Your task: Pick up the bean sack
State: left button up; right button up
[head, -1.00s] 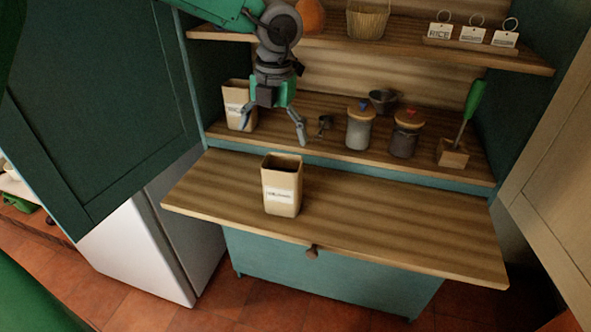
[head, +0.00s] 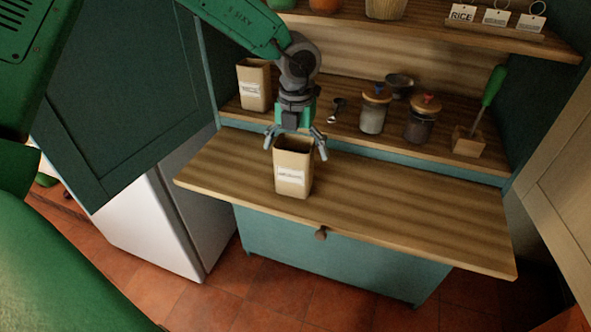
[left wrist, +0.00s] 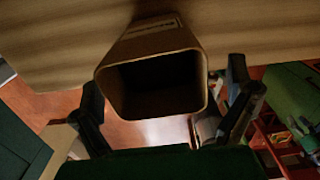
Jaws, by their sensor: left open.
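A tan open-topped paper sack (head: 292,182) with a white label stands upright on the fold-down wooden board. Its label is too small to read, so I cannot tell if it is the bean sack. A similar sack (head: 254,88) stands on the shelf behind, at the left. My left gripper (head: 296,150) is open at the top of the front sack, its fingers on either side. In the left wrist view, the sack's dark open mouth (left wrist: 155,85) lies between the spread fingers (left wrist: 165,100). Whether they touch it is unclear. My right gripper is not in view.
The fold-down board (head: 420,215) is clear to the right of the front sack. Two lidded jars (head: 374,112), a scoop (head: 336,110), a dark cup (head: 400,84) and a green-handled tool in a wooden block (head: 468,142) stand on the shelf. An open green door (head: 130,110) is at left.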

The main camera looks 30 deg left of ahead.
pick_arm(q)
notch_tip(320, 180, down, 2)
jog(key=shift+w+a+f, duration=0.1)
jog(key=shift+a, duration=0.3)
jog(key=shift+c, duration=0.4)
jog(key=c, duration=1.4)
jog(key=shift+d, duration=0.1)
jog(key=shift+c, duration=0.2)
jog(key=shift+d, duration=0.15)
jog(key=shift+r, duration=0.25)
